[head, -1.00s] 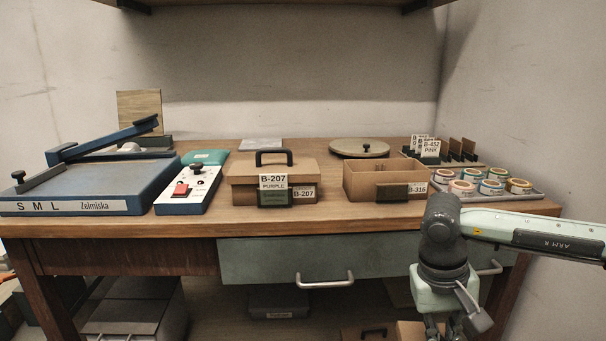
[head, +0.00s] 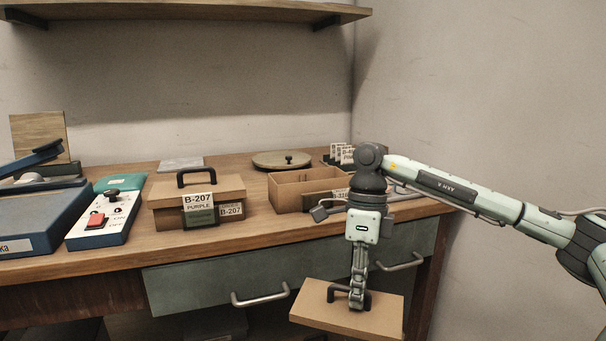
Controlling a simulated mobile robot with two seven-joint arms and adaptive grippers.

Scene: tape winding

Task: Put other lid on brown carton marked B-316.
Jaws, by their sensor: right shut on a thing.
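The brown carton marked B-316 (head: 290,190) stands open on the bench, right of the middle. My right arm hides part of its front and label. The brown lid (head: 320,309) has a dark handle and hangs in front of the drawers, below the bench top. My right gripper (head: 357,298) is shut on the lid's handle. The lid is apart from the carton, lower and nearer to me. My left gripper is not in view.
A lidded carton marked B-207 (head: 165,194) stands left of the open carton. A white switch box (head: 105,220) stands at left. Drawer handles (head: 260,298) stick out near the lid.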

